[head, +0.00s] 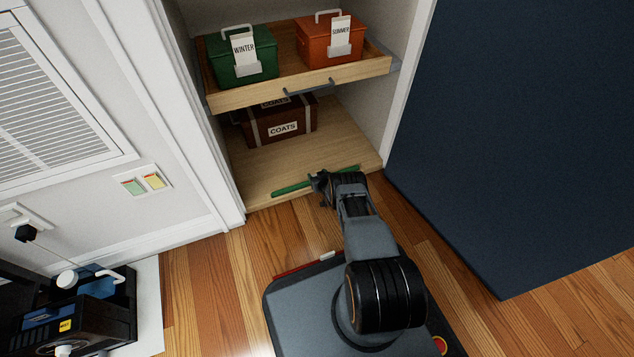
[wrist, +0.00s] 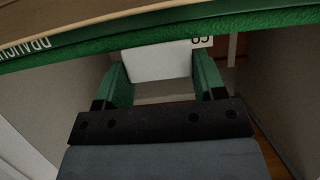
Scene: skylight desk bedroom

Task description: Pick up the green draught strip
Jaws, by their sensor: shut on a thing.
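The green draught strip (head: 292,187) lies across the front of the cupboard's wooden floor, sticking out on both sides of my gripper (head: 320,184). I cannot tell whether it rests on the floor or is just above it. In the wrist view the strip (wrist: 130,44) crosses the top with white lettering, and a white block (wrist: 155,62) at its middle sits between my two green-sided fingers. My gripper is shut on this block, which looks like the strip's grip tab. In the head view my gripper hides the strip's middle.
A "COATS" case (head: 280,122) stands behind the strip. Above is a pulled-out drawer (head: 300,88) with a green "WINTER" box (head: 240,55) and an orange "SUMMER" box (head: 330,40). A red strip (head: 298,265) lies by my base. A dark blue panel (head: 510,140) stands right.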

